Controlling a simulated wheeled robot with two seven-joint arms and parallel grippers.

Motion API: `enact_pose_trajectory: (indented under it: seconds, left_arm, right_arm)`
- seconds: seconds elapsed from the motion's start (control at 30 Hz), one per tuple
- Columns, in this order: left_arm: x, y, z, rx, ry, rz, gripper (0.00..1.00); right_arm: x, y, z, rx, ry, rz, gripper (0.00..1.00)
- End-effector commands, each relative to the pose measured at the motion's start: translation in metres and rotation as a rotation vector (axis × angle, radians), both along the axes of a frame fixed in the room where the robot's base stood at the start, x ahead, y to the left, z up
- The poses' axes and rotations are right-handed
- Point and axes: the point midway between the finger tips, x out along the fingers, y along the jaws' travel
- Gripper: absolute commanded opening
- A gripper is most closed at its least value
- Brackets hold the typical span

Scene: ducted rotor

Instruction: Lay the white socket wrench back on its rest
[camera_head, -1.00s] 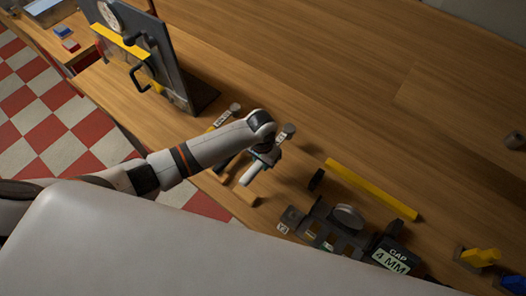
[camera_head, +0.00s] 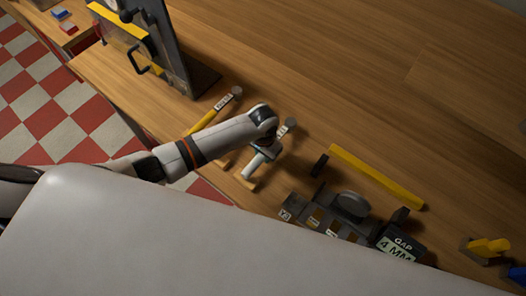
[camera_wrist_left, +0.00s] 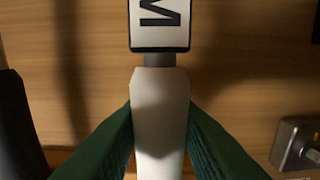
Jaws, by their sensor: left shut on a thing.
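The white socket wrench (camera_head: 250,171) is in my left gripper (camera_head: 266,150), over the wooden table near its front edge. Its round head and label show just past the gripper, to the upper right. In the left wrist view the white handle (camera_wrist_left: 159,110) stands between the two green fingers (camera_wrist_left: 160,145), which are shut on it. A label with a dark letter sits above the handle there. A pale wooden piece (camera_head: 243,184), perhaps part of the rest, shows by the handle's lower end. I cannot tell whether the wrench touches the rest. My right gripper is out of view.
A yellow-handled tool (camera_head: 206,116) with a label lies left of my arm. A dark upright panel (camera_head: 165,45) stands behind it. A yellow bar (camera_head: 375,175), a dark fixture (camera_head: 325,218) and a gap sign (camera_head: 401,248) are to the right. The table behind is clear.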

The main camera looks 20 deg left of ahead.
Motion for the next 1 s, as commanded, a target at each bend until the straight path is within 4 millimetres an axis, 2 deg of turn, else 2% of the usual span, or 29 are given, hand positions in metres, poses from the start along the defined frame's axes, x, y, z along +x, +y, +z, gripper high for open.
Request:
enact_pose_trajectory:
  seconds: [0.97,1.0]
  left_arm:
    - [0.0008,-0.0005,-0.0093,-0.001,-0.003,-0.001,0.00]
    - [0.0008,-0.0005,-0.0093,-0.001,-0.003,-0.001,0.30]
  right_arm:
    - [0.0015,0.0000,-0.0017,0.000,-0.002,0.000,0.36]
    - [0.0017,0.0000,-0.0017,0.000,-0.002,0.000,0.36]
